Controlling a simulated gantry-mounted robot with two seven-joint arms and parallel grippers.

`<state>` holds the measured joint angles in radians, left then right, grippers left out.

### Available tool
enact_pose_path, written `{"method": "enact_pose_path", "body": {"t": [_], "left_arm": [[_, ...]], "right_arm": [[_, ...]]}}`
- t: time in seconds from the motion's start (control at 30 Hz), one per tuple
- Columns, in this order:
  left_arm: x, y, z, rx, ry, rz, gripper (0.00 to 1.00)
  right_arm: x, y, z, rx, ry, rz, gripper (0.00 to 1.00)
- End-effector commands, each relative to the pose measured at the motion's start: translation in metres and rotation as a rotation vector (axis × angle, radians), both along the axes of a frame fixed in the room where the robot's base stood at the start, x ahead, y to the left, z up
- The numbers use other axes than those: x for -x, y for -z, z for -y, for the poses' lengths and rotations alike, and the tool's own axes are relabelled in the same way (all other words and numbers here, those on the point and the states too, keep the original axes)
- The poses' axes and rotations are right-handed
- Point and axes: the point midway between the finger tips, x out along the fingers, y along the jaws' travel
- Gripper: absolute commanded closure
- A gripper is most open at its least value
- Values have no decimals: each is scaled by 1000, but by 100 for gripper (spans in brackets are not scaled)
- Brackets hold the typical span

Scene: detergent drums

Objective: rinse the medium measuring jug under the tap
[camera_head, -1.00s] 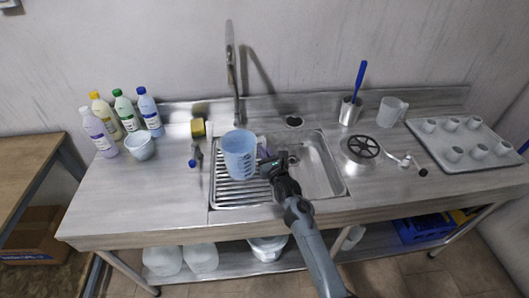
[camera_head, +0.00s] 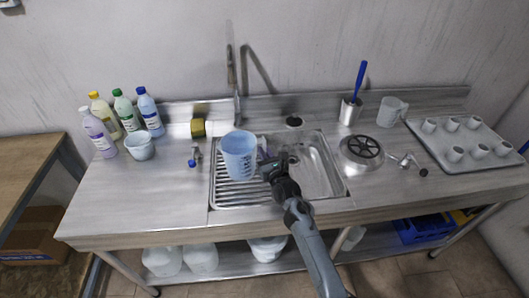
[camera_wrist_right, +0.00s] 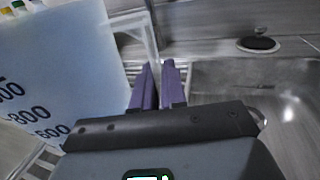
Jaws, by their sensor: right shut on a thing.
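A pale blue translucent measuring jug (camera_head: 239,154) is upright over the ribbed drainer at the left of the sink. In the wrist view the jug (camera_wrist_right: 62,62) fills the left side, with dark scale numbers on its wall. My right gripper (camera_head: 268,166) is at the jug's right side, shut on its handle; its purple fingers (camera_wrist_right: 157,86) close on the handle's lower part. The tap (camera_head: 236,88) stands behind the jug, with a tall neck. No water stream can be made out. My left gripper is not in view.
The sink basin (camera_head: 316,170) is open to the right of the jug. Several bottles, a white bowl (camera_head: 139,146) and a yellow-black sponge (camera_head: 198,128) are at left. A steel cup with a blue brush (camera_head: 350,110), a grey jug (camera_head: 390,112) and a tray of cups (camera_head: 437,152) are at right.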

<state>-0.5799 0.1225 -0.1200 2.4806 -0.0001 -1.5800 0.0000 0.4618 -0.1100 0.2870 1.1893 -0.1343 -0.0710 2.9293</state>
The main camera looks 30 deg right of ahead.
Motion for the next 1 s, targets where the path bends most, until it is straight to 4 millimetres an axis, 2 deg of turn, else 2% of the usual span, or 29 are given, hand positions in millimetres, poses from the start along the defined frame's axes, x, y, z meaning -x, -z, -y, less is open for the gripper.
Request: {"method": "enact_pose_path", "body": {"t": [0.47,0.5,0.67,1.0], "left_arm": [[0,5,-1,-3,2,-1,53],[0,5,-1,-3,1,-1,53],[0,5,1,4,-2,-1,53],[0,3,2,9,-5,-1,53]], "right_arm": [[0,7,0,0,0,1,100],[0,7,0,0,0,2,85],[0,7,0,0,0,1,61],[1,7,0,0,0,-1,59]]}}
